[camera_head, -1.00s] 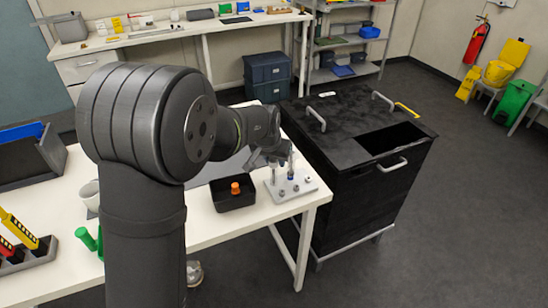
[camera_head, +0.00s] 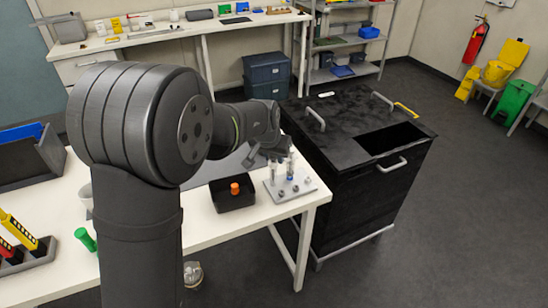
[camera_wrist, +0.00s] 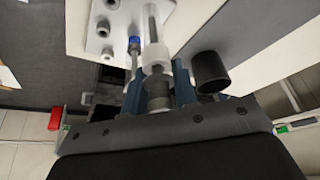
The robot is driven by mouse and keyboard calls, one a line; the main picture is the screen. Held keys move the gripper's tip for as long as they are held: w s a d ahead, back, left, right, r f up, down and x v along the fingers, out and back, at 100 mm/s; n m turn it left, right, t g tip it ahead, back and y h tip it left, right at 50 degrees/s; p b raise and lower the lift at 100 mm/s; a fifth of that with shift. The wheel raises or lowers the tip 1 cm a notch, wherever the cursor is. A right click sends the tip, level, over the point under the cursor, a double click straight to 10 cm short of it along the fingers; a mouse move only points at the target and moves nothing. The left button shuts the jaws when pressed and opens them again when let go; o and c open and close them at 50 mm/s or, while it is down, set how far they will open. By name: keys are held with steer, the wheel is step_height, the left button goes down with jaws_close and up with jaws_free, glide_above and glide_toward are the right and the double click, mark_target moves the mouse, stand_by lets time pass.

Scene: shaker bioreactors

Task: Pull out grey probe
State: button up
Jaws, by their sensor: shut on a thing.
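A light grey plate with several round sockets (camera_head: 297,192) lies at the table's right corner; part of it shows in the wrist view (camera_wrist: 95,18). My gripper (camera_head: 268,152) is low over its back left side. In the wrist view my gripper's blue fingers (camera_wrist: 158,92) are shut on the grey probe (camera_wrist: 157,101), around its grey body below a white collar (camera_wrist: 155,62). Its slim clear shaft runs towards the plate; whether its tip is still in a socket I cannot tell. A blue-topped probe (camera_wrist: 134,45) stands close beside it.
A black tray (camera_head: 222,202) with an orange-topped thing is just left of the plate. A black cylindrical thing (camera_wrist: 210,72) is right of the fingers in the wrist view. A large black cabinet (camera_head: 345,200) stands right of the table.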

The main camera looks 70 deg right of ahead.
steer(key=shift+r, duration=0.15)
steer(key=shift+r, duration=0.6)
steer(key=shift+r, duration=0.3)
steer(key=shift+r, duration=0.3)
steer(key=shift+r, duration=0.5)
steer(key=shift+r, duration=0.3)
steer(key=shift+r, duration=0.2)
steer(key=shift+r, duration=0.35)
steer(key=shift+r, duration=0.5)
